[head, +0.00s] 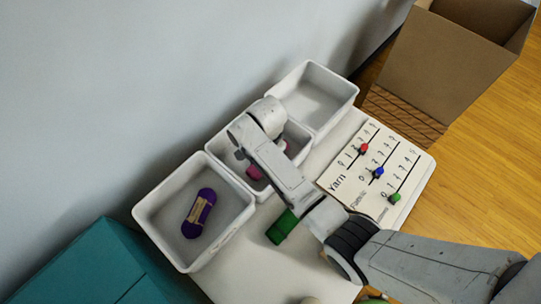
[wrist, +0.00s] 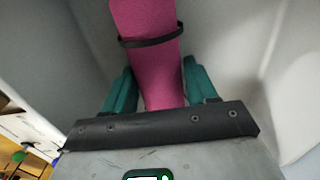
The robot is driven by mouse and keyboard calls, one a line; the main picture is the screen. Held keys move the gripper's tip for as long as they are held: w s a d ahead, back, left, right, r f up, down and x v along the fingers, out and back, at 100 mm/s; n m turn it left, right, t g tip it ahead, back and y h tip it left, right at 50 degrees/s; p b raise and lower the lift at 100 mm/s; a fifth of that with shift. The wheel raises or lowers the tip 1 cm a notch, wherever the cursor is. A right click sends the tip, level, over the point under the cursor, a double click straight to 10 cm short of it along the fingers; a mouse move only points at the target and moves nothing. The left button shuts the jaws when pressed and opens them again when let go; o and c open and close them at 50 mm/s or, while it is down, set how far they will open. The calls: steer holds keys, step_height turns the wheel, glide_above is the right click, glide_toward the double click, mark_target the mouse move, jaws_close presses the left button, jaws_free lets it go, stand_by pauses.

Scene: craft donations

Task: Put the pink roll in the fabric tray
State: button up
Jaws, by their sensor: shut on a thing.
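The pink roll (wrist: 147,18) has a dark band around it. My gripper (wrist: 157,88) is shut on it, with one green finger on each side. In the head view, parts of the pink roll (head: 255,173) show within the outline of the white middle tray (head: 216,148), partly hidden by my arm. Pale tray walls surround the roll in the wrist view. I cannot tell whether the roll touches the tray floor. No label shows which tray is the fabric tray.
The near-left tray (head: 152,228) holds a purple yarn skein (head: 198,213). The far tray (head: 316,92) is empty. A green roll (head: 282,227) lies on the table beside my arm. A slider board (head: 345,187) lies to the right. A cardboard box (head: 440,62) stands behind.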

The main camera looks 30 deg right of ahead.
steer(key=shift+w+f, duration=0.1)
steer(key=o, duration=1.1)
steer(key=shift+f, duration=0.15)
step_height(320, 180, up, 12)
steer(key=shift+r, duration=0.2)
